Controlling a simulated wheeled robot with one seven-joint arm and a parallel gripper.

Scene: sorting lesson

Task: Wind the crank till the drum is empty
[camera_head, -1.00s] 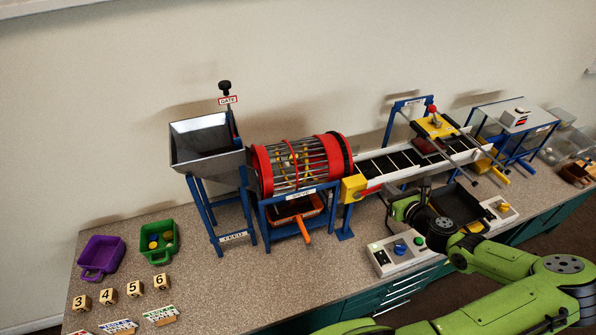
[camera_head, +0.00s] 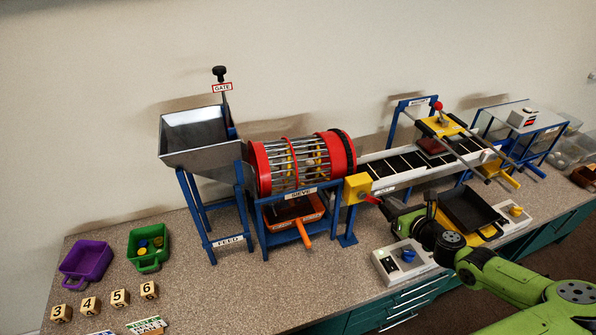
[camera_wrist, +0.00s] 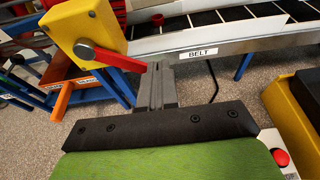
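The red-ringed, barred sieve drum (camera_head: 306,163) lies on a blue stand, with some yellow pieces visible inside; bars hide part of its contents. The yellow crank housing (camera_head: 357,188) is at its right end, and the red crank arm (camera_head: 371,199) points right and slightly down. My gripper (camera_head: 386,206) is at the crank's outer end. In the wrist view the crank arm (camera_wrist: 112,59) runs to the tips of my grey fingers (camera_wrist: 155,86), which are close together around its end; the grip itself is mostly hidden.
An orange tray (camera_head: 296,219) sits under the drum. The feed hopper (camera_head: 202,138) stands left, the belt (camera_head: 425,160) right. A control box (camera_head: 406,262) is close below my arm. Purple (camera_head: 87,264) and green (camera_head: 149,247) bins and numbered blocks (camera_head: 90,305) lie at left.

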